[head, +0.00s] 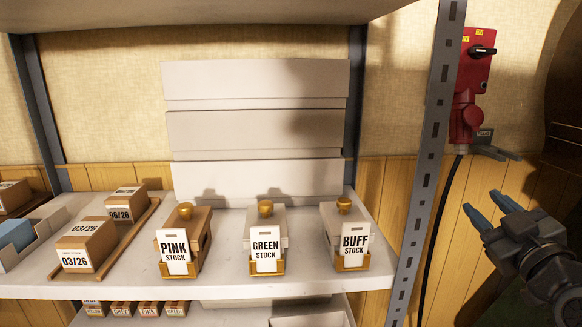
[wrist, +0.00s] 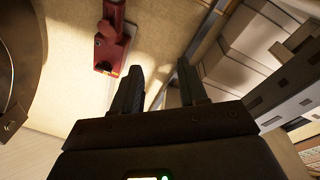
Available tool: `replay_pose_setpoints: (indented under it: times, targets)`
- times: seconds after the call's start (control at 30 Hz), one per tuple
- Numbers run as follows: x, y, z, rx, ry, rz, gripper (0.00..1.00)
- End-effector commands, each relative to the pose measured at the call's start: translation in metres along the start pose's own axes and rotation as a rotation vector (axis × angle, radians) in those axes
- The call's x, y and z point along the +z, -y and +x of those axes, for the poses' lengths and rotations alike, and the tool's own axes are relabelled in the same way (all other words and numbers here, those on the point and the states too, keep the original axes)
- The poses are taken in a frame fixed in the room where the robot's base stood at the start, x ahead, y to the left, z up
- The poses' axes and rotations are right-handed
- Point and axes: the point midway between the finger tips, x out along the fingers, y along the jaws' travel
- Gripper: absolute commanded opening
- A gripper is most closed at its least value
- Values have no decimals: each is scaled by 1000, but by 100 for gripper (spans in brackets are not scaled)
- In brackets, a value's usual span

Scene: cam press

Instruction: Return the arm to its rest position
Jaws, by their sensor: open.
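My gripper (head: 482,209) is at the right of the head view, in front of the wood-panelled wall and right of the shelf's metal post. Its blue-tipped fingers are apart and nothing is between them. In the wrist view my gripper (wrist: 158,82) also shows its two dark fingers spread, with only the wall beyond. The gripper touches nothing that I can see.
A perforated shelf post (head: 428,165) stands left of my gripper. A red switch box (head: 470,85) with a black cable hangs on the wall above it. The shelf (head: 130,286) holds PINK (head: 175,247), GREEN (head: 266,244) and BUFF (head: 353,243) stock boxes.

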Motion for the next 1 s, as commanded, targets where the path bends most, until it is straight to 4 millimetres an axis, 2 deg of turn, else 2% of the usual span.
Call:
replay_pose_setpoints:
  times: [0.03, 0.2, 0.37, 0.5, 0.73, 1.0]
  targets:
    - [6, 19, -14, -3, 18, 49, 43]
    - [24, 68, -63, 11, 69, 193, 43]
    - [36, 107, -117, 20, 123, 303, 43]
    - [41, 134, -169, 22, 170, 380, 43]
    - [40, 161, -259, 12, 244, 471, 43]
    - [21, 163, -361, -30, 315, 527, 43]
